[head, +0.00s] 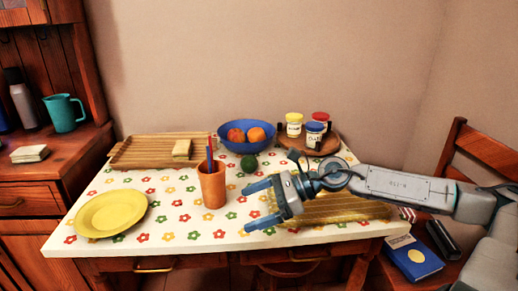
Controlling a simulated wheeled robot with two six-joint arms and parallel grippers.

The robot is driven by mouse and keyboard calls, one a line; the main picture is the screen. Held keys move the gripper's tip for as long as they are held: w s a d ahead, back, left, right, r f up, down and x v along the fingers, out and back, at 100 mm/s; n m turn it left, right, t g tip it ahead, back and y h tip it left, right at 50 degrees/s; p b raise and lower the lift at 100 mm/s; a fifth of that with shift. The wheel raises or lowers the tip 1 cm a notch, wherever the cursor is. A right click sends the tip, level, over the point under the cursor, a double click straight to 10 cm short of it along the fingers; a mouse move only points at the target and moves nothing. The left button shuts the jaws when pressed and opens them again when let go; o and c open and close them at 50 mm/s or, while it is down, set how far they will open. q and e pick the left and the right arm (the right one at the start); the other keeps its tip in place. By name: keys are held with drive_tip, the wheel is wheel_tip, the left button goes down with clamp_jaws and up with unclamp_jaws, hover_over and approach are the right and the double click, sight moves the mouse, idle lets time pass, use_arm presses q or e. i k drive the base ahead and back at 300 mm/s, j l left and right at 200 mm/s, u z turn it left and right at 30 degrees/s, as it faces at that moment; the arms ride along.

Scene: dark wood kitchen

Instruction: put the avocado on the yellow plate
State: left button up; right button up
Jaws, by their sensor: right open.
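The avocado (249,163) is a small dark green round thing on the flowered tablecloth, just in front of the blue bowl. The yellow plate (110,214) lies empty at the table's front left. My right gripper (253,206) comes in from the right, its blue fingers pointing left. It is open, with nothing seen between its fingers. In the picture it is below the avocado and to the right of the orange cup. My left gripper is not in view.
An orange cup (212,187) with pens stands between the plate and my right gripper. The blue bowl (247,131) holds fruit. A wooden tray (137,155) is at the back left, and a round tray (327,145) with jars is at the back right. A yellow mat (340,209) lies under my right arm.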

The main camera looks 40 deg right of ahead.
sight(98, 221)
drive_tip(key=i+l, duration=0.2)
drive_tip(key=l, duration=0.2)
drive_tip(key=i+l, duration=0.2)
drive_tip(key=l, duration=0.15)
drive_tip(key=i+l, duration=0.2)
drive_tip(key=l, duration=0.2)
drive_tip(key=i+j, duration=0.25)
